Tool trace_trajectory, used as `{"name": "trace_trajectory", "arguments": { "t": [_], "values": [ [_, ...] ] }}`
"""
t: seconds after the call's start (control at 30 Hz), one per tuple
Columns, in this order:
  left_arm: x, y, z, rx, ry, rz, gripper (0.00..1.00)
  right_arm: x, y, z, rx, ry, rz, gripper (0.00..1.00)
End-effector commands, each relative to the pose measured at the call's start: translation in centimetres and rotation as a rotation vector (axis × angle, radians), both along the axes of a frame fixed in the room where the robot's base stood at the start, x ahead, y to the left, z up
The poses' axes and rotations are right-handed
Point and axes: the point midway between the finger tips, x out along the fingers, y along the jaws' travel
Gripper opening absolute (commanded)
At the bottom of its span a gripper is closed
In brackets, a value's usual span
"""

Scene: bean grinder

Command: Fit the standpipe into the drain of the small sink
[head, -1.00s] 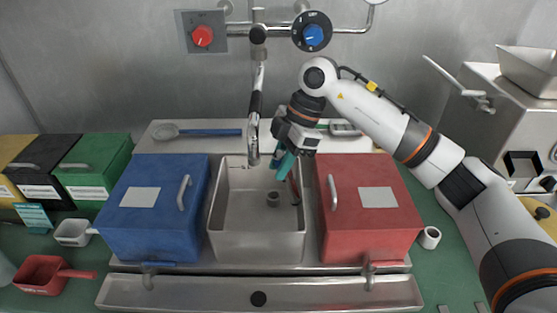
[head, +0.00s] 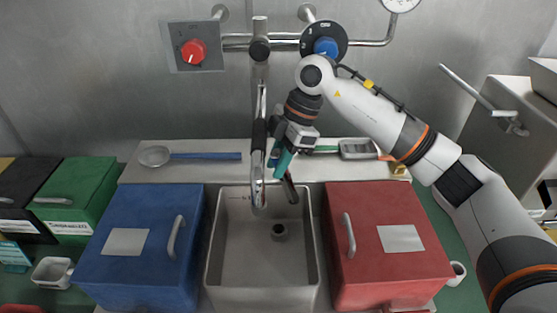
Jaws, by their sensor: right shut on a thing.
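The small sink (head: 227,265) is a steel basin between a blue box and a red box. Its drain (head: 279,231) is a short round grey fitting with a dark opening on the basin floor. My right gripper (head: 281,168), with teal fingers, is over the back rim of the sink, just right of the faucet spout. It is shut on a slim dark tube, apparently the standpipe (head: 290,189), which hangs tilted near the back right of the basin, apart from the drain. The fingers hide its upper part. My left gripper is not in view.
The faucet spout (head: 259,190) hangs over the back of the sink, close beside my right gripper. The blue box (head: 140,265) and red box (head: 385,260) flank the basin. A blue-handled ladle (head: 205,156) and a green-handled scoop (head: 357,149) lie on the back ledge.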

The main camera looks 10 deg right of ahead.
Motion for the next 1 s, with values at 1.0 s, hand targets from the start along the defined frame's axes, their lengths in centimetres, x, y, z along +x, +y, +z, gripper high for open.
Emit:
{"name": "trace_trajectory", "arguments": {
  "t": [1.0],
  "values": [
    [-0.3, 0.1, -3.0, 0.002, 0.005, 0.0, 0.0, 0.0, 0.1, -5.6, 0.274, 0.051, 0.035, 0.0]
  ]
}}
